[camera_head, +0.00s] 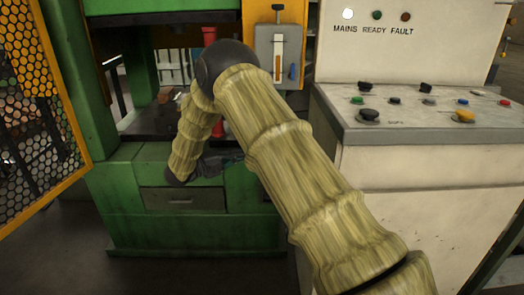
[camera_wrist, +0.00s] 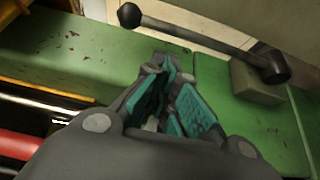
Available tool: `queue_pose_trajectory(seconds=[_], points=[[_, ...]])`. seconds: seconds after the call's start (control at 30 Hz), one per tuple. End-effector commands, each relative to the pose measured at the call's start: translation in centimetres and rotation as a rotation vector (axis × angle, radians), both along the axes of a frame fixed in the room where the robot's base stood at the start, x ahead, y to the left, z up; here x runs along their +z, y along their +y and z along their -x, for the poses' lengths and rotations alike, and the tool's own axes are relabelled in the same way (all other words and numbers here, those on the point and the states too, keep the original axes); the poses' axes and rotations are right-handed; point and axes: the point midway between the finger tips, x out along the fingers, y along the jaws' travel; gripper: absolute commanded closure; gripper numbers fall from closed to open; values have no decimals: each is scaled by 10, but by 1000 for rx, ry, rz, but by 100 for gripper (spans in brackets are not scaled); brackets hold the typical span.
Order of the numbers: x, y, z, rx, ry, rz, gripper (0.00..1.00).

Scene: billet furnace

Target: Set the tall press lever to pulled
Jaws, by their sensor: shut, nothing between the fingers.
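A lever with a black ball knob and a dark metal rod (camera_wrist: 195,38) crosses the top of the wrist view. Its round hub sits at a small grey block (camera_wrist: 257,82) on the green press (camera_head: 155,232). In the head view, a black-knobbed handle (camera_head: 278,18) stands upright above a slotted grey plate (camera_head: 263,42) on the yellow column; I cannot tell which is the tall lever. My gripper (camera_wrist: 165,62) is shut and empty, its tips below the rod in the picture and apart from it. In the head view my gripper (camera_head: 222,162) is low before the press, partly hidden by my arm.
A white control console (camera_head: 400,180) with several buttons stands at the right. A yellow mesh guard (camera_head: 38,100) stands at the left. A red cylinder (camera_head: 209,37) stands by the press opening and is partly hidden. Dark open floor (camera_head: 50,255) shows at the lower left.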

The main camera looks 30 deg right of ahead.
Motion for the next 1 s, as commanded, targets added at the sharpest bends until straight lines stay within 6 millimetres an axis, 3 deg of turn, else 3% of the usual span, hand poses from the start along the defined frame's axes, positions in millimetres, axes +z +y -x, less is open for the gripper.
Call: queue_pose_trajectory(seconds=[0.37, 0.8, 1.0], points=[[-1, -13, 1, 0, -1, 1, 100], [-3, -77, 2, 0, -1, 0, 100], [-1, -97, 2, 1, -2, 0, 100]])
